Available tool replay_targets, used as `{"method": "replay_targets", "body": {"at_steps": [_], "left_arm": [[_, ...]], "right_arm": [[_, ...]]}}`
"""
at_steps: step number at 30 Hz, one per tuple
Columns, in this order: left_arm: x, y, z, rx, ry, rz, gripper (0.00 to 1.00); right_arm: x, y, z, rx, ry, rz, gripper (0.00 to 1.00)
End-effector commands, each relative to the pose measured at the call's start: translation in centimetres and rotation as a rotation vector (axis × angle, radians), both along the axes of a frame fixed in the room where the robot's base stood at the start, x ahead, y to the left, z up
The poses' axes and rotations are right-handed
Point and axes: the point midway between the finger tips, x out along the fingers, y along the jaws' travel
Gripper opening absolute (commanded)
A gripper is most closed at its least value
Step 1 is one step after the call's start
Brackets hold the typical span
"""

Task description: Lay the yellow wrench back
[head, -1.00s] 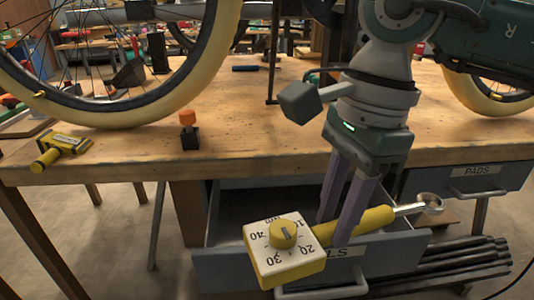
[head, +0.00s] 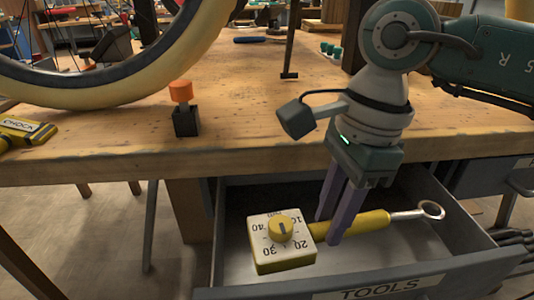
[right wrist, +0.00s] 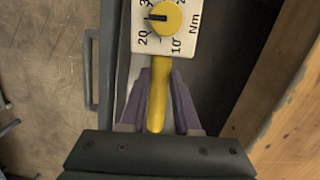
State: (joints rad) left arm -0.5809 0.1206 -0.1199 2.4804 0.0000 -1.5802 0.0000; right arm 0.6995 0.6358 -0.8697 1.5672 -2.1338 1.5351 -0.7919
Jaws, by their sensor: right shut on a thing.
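The yellow wrench (head: 358,223) has a yellow handle, a silver ring end at the right and a square white dial head (head: 281,240) at the left. My right gripper (head: 337,230) points down and is shut on the handle. The wrench is over the open tools drawer (head: 375,288), within its walls in the head view; I cannot tell whether it touches the drawer floor. In the right wrist view, the wrench handle (right wrist: 157,95) lies between the purple fingers, with the dial beyond them. My left gripper is not in view.
The wooden bench edge (head: 120,165) runs just behind the drawer. On the bench are an orange-topped black block (head: 185,115), a yellow chock (head: 22,131) at the left and a large wheel (head: 130,75). A closed drawer is at the right.

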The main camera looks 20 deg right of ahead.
Motion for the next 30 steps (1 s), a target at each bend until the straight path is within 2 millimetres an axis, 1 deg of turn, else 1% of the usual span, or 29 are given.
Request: {"method": "replay_targets", "body": {"at_steps": [11, 17, 30], "left_arm": [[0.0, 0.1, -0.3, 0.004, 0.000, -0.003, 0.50], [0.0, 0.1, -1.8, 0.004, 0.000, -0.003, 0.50], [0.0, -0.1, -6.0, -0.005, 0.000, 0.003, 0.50]], "right_arm": [[0.1, 0.4, -0.1, 0.004, 0.000, 0.000, 0.00], [0.0, 0.3, -1.7, 0.002, 0.000, 0.000, 0.00], [0.1, 0.3, -6.4, 0.002, 0.000, 0.000, 0.00]]}}
